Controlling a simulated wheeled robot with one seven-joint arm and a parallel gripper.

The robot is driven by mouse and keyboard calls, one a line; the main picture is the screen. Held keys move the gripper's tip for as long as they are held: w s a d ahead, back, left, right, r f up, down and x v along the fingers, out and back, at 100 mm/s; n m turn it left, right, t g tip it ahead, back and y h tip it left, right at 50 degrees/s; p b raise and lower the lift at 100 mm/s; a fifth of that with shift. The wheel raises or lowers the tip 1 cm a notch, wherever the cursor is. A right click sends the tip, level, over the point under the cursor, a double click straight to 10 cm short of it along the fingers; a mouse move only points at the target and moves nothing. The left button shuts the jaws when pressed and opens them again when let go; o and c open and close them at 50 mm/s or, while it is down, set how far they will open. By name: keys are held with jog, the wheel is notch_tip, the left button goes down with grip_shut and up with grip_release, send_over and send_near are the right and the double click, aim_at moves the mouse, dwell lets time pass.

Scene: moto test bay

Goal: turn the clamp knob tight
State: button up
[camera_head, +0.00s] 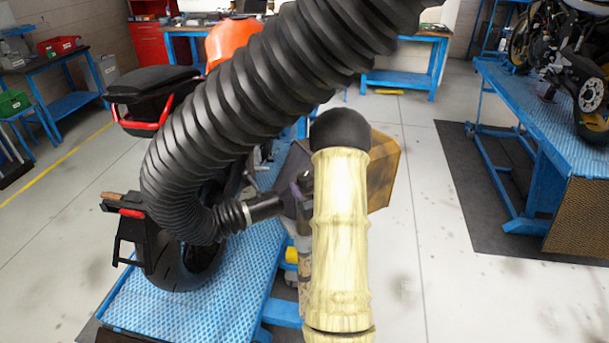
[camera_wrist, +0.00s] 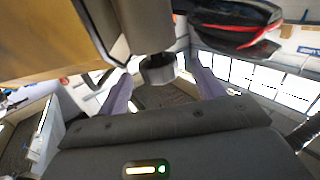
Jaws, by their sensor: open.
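In the wrist view a short dark grey round piece (camera_wrist: 158,68), which may be the clamp knob, sits between the fingers. My gripper (camera_wrist: 161,76) is open, its two purple-grey fingers standing apart on either side of it. I cannot tell whether either finger touches it. In the head view the ribbed black hose (camera_head: 245,105) curves down to a narrow dark end fitting (camera_head: 262,207) beside the motorcycle's rear wheel (camera_head: 187,265). My pale arm covers much of the area right of that fitting, and I cannot make out the knob clearly there.
The motorcycle's black and red tail (camera_head: 152,90) is behind the hose. The bike stands on a blue lift table (camera_head: 215,300). A tan panel (camera_head: 383,172) is close behind my arm. Another blue lift (camera_head: 530,120) is at right. Grey floor (camera_head: 440,270) between is clear.

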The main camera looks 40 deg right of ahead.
aim_at(308, 184)
jog(key=shift+p+x, duration=0.45)
jog(key=shift+x, duration=1.4)
jog(key=c, duration=1)
jog(key=shift+o, duration=0.2)
